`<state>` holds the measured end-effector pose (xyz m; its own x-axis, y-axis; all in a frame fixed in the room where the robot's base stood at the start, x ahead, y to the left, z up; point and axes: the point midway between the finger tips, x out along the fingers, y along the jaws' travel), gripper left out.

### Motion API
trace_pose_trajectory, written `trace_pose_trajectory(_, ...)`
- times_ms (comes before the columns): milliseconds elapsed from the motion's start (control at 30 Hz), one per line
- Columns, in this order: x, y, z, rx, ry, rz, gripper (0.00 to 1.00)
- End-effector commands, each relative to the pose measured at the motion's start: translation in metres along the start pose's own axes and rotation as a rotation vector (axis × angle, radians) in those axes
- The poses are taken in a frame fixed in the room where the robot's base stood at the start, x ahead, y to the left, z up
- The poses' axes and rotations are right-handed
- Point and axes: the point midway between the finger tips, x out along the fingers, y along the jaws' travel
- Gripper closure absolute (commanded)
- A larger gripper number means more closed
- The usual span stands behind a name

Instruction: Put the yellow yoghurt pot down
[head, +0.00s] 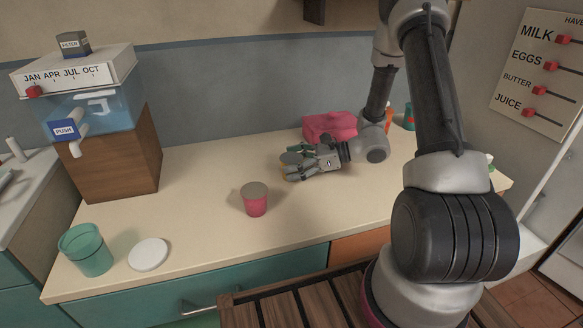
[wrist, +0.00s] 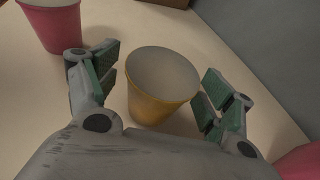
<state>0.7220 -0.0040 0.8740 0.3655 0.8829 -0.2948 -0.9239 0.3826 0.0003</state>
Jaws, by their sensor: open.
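The yellow yoghurt pot (wrist: 160,88) stands upright on the counter in the wrist view, between my two fingers. A gap shows on each side of it, so my gripper (wrist: 158,92) is open around it and not holding it. In the head view my gripper (head: 292,165) is low over the counter, and the yellow pot (head: 284,170) is mostly hidden behind the fingers. Its top is grey.
A pink pot (head: 255,200) stands to the front left of my gripper; a pink bag-like object (head: 330,126) lies behind. A teal cup (head: 86,250), a white disc (head: 148,254) and a water dispenser (head: 95,115) are at the left. The counter's middle (head: 200,170) is clear.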

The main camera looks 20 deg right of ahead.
Motion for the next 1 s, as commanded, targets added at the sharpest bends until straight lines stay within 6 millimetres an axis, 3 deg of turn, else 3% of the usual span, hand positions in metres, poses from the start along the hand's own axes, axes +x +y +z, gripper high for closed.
trace_pose_trajectory(267,0.004,0.0,0.0,0.0,0.001,-0.001,0.18)
trace_pose_trajectory(500,0.004,0.0,0.0,0.0,0.001,0.0,0.62)
trace_pose_trajectory(600,0.004,0.0,0.0,0.0,0.001,0.0,0.74)
trace_pose_trajectory(867,0.003,0.0,0.002,-0.002,0.001,-0.001,0.74)
trace_pose_trajectory(1000,-0.001,0.0,0.015,-0.003,0.0,-0.001,0.74)
